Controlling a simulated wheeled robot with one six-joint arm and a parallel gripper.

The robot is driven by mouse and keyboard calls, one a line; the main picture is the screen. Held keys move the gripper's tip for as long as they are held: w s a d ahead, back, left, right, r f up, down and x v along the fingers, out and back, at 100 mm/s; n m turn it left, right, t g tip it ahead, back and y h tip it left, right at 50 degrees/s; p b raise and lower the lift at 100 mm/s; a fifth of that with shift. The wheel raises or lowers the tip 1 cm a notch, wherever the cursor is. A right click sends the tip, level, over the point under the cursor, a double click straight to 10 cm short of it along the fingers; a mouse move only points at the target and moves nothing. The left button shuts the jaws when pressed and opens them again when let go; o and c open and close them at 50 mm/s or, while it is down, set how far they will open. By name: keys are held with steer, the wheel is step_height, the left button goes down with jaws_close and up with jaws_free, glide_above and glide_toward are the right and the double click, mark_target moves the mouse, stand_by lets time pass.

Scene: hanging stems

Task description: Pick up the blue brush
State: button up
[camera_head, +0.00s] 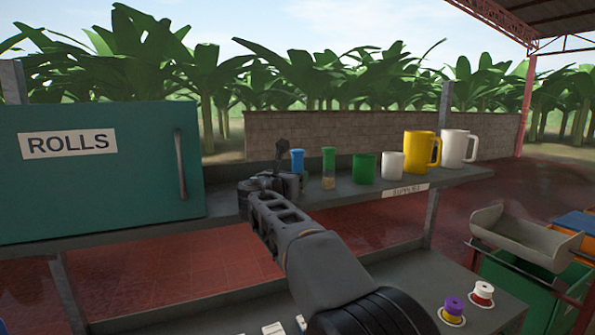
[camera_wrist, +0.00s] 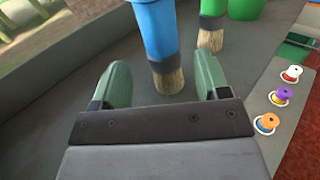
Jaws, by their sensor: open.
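The blue brush (camera_head: 297,160) stands on the shelf in the head view, with my gripper (camera_head: 275,184) close to its left and partly hiding its lower part. In the wrist view the blue brush (camera_wrist: 156,32) is upright, bristles down. My gripper (camera_wrist: 162,68) is open there, with one green finger on each side of the bristles. The fingers do not appear to touch the brush. Its top is cut off by the frame edge.
A green brush (camera_head: 328,161) stands just right of the blue one; it also shows in the wrist view (camera_wrist: 211,34). Further right are a green cup (camera_head: 364,169), a white mug (camera_head: 392,166), a yellow mug (camera_head: 418,153) and a larger white mug (camera_head: 455,148). A teal cabinet (camera_head: 100,185) is left.

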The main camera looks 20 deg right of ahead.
steer(key=shift+p+x, duration=0.65)
steer(key=shift+x, duration=1.45)
steer(key=shift+s+d, duration=0.1)
steer(key=shift+s, duration=0.05)
steer(key=shift+c, duration=0.5)
steer(key=c, duration=0.9)
